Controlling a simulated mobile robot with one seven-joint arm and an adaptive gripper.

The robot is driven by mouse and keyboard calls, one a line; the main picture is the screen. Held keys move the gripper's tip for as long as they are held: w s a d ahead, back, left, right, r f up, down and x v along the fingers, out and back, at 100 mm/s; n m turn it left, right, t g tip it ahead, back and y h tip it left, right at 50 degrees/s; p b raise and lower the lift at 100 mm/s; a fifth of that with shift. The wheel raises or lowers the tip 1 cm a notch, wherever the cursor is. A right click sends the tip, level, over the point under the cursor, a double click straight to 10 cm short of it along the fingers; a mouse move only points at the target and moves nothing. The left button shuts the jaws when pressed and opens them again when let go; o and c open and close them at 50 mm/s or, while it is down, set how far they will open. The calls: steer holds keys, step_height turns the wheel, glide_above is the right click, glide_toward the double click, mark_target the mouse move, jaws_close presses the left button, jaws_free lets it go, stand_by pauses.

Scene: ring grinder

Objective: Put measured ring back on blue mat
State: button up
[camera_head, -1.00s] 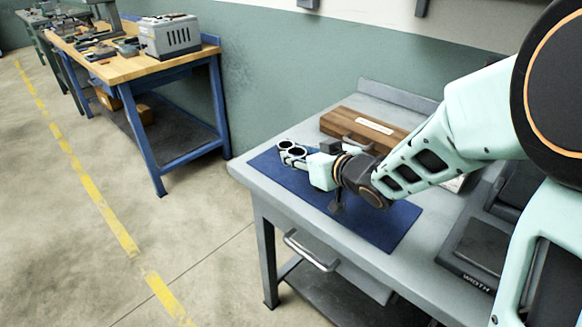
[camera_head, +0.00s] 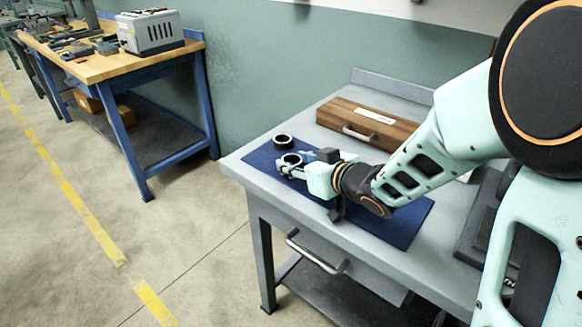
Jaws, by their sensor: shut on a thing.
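The blue mat (camera_head: 392,232) lies on the grey table. My gripper (camera_head: 289,166) reaches left over the mat's left part and is shut on a dark metal ring (camera_head: 291,159). From this angle I cannot tell whether the held ring touches the mat. A second dark ring (camera_head: 283,141) sits at the mat's far left, just behind the held one, with a small gap between them. My gripper and wrist hide the middle of the mat.
A wooden case (camera_head: 367,124) with a metal handle stands behind the mat. Dark equipment (camera_head: 489,215) stands at the table's right. The mat's front right part is bare. A wooden-topped bench (camera_head: 110,62) stands farther left.

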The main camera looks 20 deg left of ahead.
steer(key=shift+d+f, duration=0.1)
steer(key=shift+f, duration=0.05)
steer(key=shift+f, duration=0.15)
steer(key=o, duration=1.4)
steer(key=shift+c, duration=0.2)
steer(key=shift+s+d+r, duration=0.1)
steer(key=shift+d+r, duration=0.1)
steer(key=shift+r, duration=0.2)
steer(key=p+v, duration=0.3)
steer(key=v, duration=0.7)
steer(key=shift+s+d+r, duration=0.15)
steer(key=shift+s+d, duration=0.05)
steer(key=shift+s, duration=0.05)
steer(key=shift+s+d, duration=0.25)
steer(key=shift+s, duration=0.05)
